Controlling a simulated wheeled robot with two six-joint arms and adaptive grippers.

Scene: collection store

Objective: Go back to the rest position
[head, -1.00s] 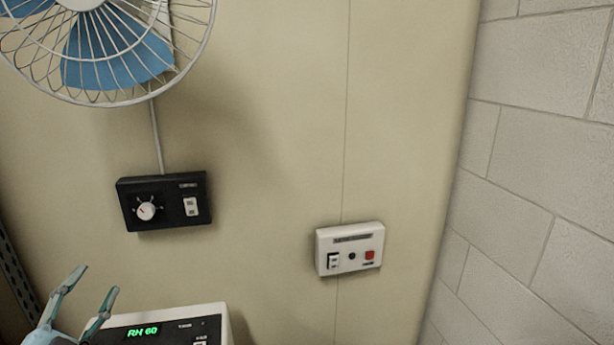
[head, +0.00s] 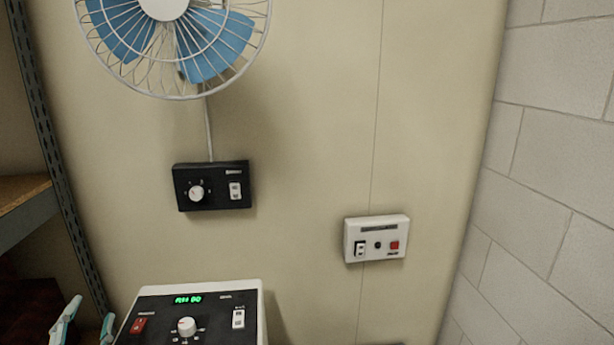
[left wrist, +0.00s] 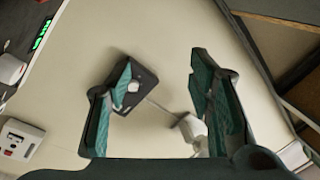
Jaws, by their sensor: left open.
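My left gripper (head: 88,332) is at the lower left of the head view, beside the left edge of a white unit with a black panel (head: 257,318). In the left wrist view the gripper (left wrist: 158,82) has its teal-padded fingers wide apart with nothing between them touching. A black control box (head: 212,186) with a dial and a switch is on the wall; it also shows behind one finger in the left wrist view (left wrist: 143,82). My right gripper is not in view.
A blue-bladed fan (head: 170,45) is on the wall above the black box. A white switch box (head: 376,239) with a red button is to the right. A metal shelf upright (head: 52,150) stands at left, and a block wall (head: 555,150) at right.

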